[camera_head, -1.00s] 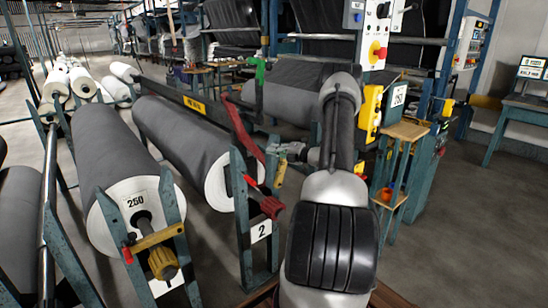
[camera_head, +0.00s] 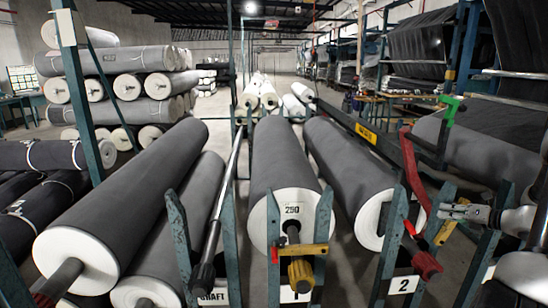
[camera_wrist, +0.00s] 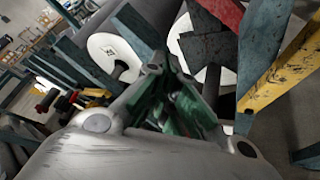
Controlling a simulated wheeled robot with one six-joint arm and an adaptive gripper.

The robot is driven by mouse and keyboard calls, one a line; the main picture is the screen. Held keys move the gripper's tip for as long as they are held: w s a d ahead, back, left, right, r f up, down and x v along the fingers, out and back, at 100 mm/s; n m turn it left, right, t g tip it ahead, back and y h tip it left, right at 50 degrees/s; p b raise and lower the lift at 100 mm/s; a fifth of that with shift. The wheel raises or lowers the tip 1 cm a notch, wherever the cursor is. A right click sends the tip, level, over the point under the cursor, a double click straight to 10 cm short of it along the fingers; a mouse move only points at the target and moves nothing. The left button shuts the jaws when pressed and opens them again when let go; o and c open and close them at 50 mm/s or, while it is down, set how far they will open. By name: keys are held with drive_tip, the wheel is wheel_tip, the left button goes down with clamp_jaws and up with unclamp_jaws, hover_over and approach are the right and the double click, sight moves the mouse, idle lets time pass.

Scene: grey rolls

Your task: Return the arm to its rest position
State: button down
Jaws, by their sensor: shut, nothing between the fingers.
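My gripper (camera_head: 446,211) shows at the right of the head view, grey and small, beside the blue stand with the red-handled lever. My arm runs from it to the right edge, and most of it is cut off there. In the wrist view my gripper (camera_wrist: 160,72) has its dark fingers together with nothing seen between them. White roll ends lie beyond the fingers. Whether anything touches the fingers cannot be told.
A grey roll tagged 250 (camera_head: 285,165) lies in the middle on blue stands. Another grey roll (camera_head: 350,165) lies right of it. The red lever (camera_head: 411,180) and the number 2 stand (camera_head: 392,245) are close to my gripper. Stacked rolls (camera_head: 120,85) stand back left.

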drive_tip(key=s+a+r+n+g, duration=0.3)
drive_tip(key=s+a+n+g, duration=0.25)
drive_tip(key=s+n, duration=0.35)
drive_tip(key=s+a+r+n+g, duration=0.3)
drive_tip(key=s+a+n+g, duration=0.1)
drive_tip(key=s+a+n, duration=0.4)
drive_tip(key=s+a+r+n+h, duration=0.3)
drive_tip(key=s+a+r+n, duration=0.3)
drive_tip(key=s+r+n, duration=0.3)
drive_tip(key=s+a+r+n+t+h, duration=0.1)
drive_tip(key=s+a+r+n+h, duration=0.3)
drive_tip(key=s+r+n, duration=0.4)
drive_tip(key=a+r+n, duration=0.1)
drive_tip(key=n, duration=0.3)
drive_tip(key=shift+s+a, duration=0.35)
